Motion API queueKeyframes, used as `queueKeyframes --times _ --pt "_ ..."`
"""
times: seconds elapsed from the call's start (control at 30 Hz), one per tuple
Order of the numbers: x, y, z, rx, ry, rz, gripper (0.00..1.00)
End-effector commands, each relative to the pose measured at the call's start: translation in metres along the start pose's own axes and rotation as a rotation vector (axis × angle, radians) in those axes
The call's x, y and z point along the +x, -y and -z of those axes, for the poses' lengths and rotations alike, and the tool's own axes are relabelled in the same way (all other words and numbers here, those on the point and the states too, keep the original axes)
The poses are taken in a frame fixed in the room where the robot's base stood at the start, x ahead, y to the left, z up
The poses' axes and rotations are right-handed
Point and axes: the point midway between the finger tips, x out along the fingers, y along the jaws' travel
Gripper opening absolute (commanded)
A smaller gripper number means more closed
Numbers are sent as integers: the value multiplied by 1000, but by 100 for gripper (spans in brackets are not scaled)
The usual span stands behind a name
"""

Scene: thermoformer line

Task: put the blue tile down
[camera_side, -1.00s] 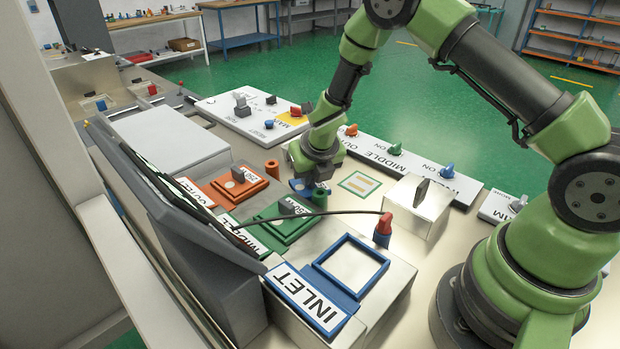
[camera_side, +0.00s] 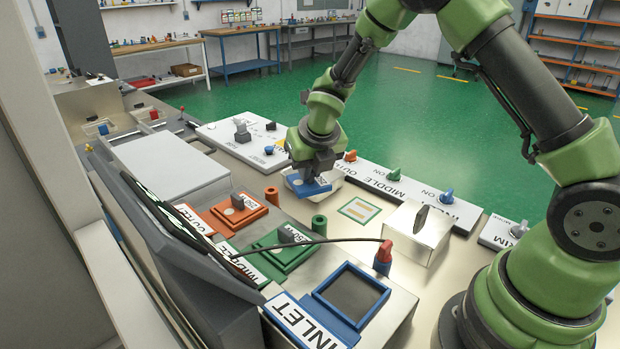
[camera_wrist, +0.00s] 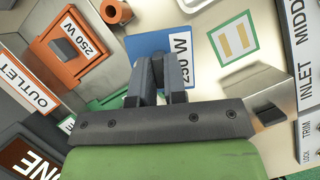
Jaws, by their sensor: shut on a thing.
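The blue tile (camera_side: 309,187), marked with a wattage label, is in my gripper (camera_side: 322,168) in the side view, over the middle of the bench. In the wrist view the blue tile (camera_wrist: 150,44) reads "250 W" and lies beyond the two close-set fingers of my gripper (camera_wrist: 160,72), which are shut on its grey grip. The fingers hide that grip. A blue square frame (camera_side: 350,318) stands empty and dark inside by the INLET label. I cannot tell the gap under the tile.
The orange tile (camera_side: 237,210) and green tile (camera_side: 285,246) sit to the left, with an orange post (camera_side: 271,196) and green post (camera_side: 319,224) near them. A metal box (camera_side: 417,236) stands to the right. A pale square (camera_side: 359,209) is bare of tiles.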

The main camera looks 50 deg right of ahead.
Motion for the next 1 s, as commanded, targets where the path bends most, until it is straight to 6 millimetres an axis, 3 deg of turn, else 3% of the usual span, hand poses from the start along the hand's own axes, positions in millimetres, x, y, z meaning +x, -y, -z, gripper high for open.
queueKeyframes --times 0.27,0.4,0.6,0.87,1.0 --pt "13 15 -43 101 4 40 0" --pt "26 31 -74 188 1 81 0" --pt "37 52 -103 289 -1 130 0" --pt "42 65 -117 349 -2 158 0" --pt "61 66 -109 354 -7 163 0"
